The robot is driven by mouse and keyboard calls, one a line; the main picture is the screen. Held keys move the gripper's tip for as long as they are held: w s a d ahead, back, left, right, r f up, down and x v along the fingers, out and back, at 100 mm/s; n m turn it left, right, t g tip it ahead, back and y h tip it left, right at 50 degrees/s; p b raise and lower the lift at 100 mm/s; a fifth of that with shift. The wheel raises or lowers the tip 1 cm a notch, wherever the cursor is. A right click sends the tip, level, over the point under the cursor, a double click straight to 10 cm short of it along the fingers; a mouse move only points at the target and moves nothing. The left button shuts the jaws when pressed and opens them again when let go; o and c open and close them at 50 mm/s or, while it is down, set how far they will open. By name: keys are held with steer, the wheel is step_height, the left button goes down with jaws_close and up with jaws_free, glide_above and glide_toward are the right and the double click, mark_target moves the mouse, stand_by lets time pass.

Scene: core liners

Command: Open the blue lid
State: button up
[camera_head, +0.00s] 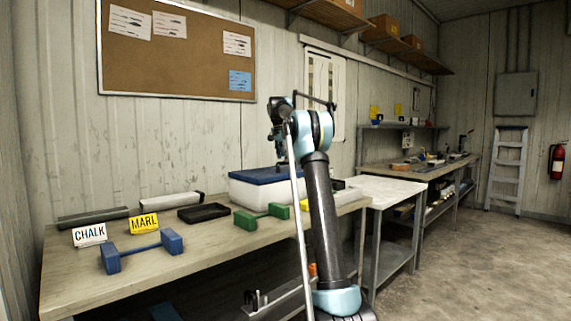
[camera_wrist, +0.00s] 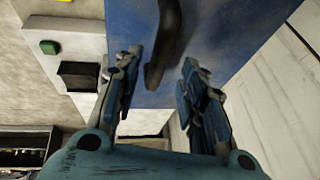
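The blue lid (camera_head: 262,175) lies flat and closed on a white box (camera_head: 250,194) on the wooden bench. In the wrist view, the blue lid (camera_wrist: 222,30) fills the upper middle, with a dark bar handle (camera_wrist: 172,30) on it. My gripper (camera_wrist: 161,66) is open, its two fingers apart, one on each side of the near end of the handle in the picture. I cannot tell the exact gap to the handle; no finger is closed on it. In the head view my gripper hangs over the lid, partly hidden by my own arm.
On the wooden bench (camera_head: 200,262) are a blue dumbbell-shaped holder (camera_head: 142,252), a green one (camera_head: 262,216), a black tray (camera_head: 203,212), and CHALK (camera_head: 89,234) and MARL (camera_head: 144,223) signs. A white-topped table (camera_head: 385,189) adjoins.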

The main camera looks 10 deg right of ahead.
steer(key=shift+x, duration=1.65)
jaws_close()
